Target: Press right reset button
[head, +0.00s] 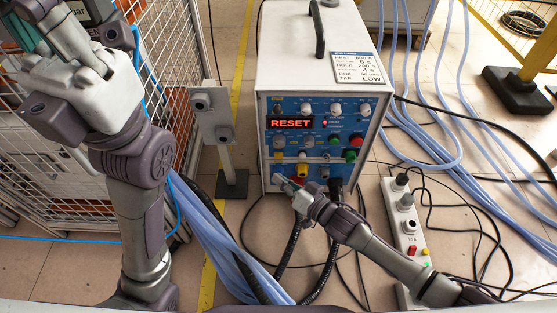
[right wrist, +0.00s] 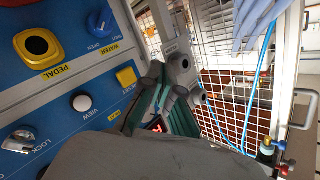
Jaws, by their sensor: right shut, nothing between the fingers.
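The induction heater (head: 316,60) is a white box with a blue control panel (head: 287,133). Its display (head: 290,123) reads RESET in red. A square yellow button (right wrist: 126,76) shows near the panel edge in the right wrist view, beside a white button (right wrist: 82,103) marked VIEW. The yellow button's label is too small to read surely. My right gripper (head: 283,183) is shut and empty at the panel's lower left in the head view. Contact with the panel cannot be told. A grey mass fills the bottom of the right wrist view.
A pedal socket (right wrist: 38,45) with a yellow surround sits on the panel. A grey post (head: 213,125) stands left of the heater, before a wire cage (head: 180,50). Blue hoses (head: 217,240) and dark cables cross the floor. A power strip (head: 402,222) lies at right.

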